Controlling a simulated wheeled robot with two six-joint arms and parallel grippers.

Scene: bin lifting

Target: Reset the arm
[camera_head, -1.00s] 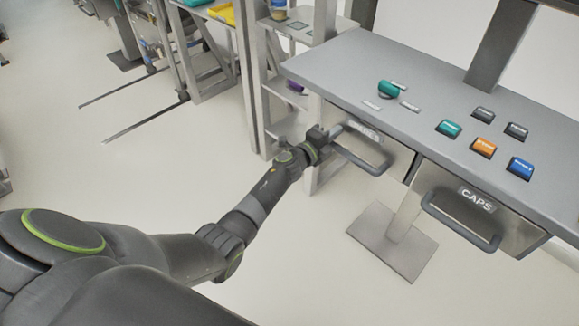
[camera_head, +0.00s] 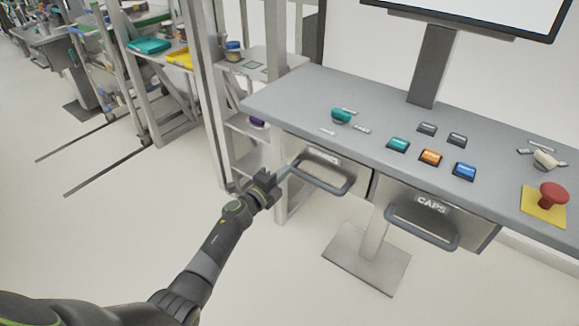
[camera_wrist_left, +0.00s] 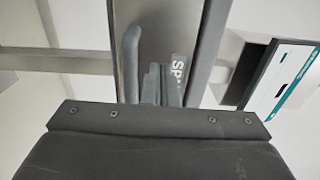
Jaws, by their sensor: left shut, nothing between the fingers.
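My left gripper (camera_head: 283,174) is at the end of the arm that comes in from the lower left. It is shut and empty, beside the left end of the handle (camera_head: 325,180) on the left drawer (camera_head: 342,174). In the left wrist view its closed fingers (camera_wrist_left: 162,85) point toward the drawer front, and the handle (camera_wrist_left: 132,60) stands just left of them. I cannot tell whether the fingers touch the handle. Part of the drawer's label (camera_wrist_left: 178,70) shows, reading "SP". My right gripper is out of view.
The grey workbench (camera_head: 300,99) carries a teal knob (camera_head: 341,116), several coloured buttons and a red emergency button (camera_head: 553,194). The CAPS drawer (camera_head: 470,228) is to the right. Metal shelving (camera_head: 246,128) stands behind the gripper. Open floor (camera_head: 120,220) lies left.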

